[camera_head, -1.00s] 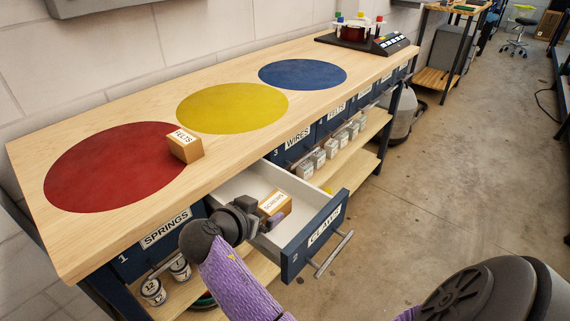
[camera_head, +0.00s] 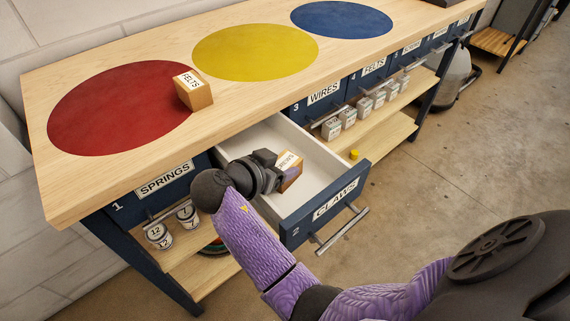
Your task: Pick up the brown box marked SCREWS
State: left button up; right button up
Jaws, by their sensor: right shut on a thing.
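The small brown box (camera_head: 291,173) with a white label is at the open drawer marked CLAWS (camera_head: 336,203). Its lettering is hard to read now; in the earlier view it reads SCREWS. My right gripper (camera_head: 278,173) is shut on the box, reaching in over the drawer's left side. The gripper hides the box's left side. I cannot tell whether the box touches the drawer floor. My left gripper is out of view.
A brown FELTS box (camera_head: 193,90) stands on the bench top (camera_head: 150,65), at the edge of the red disc (camera_head: 110,115). The drawer's front and handle (camera_head: 342,231) stick out. Tins (camera_head: 158,235) and small boxes (camera_head: 348,118) stand on the shelves below.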

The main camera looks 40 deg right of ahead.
jog(key=c, duration=0.4)
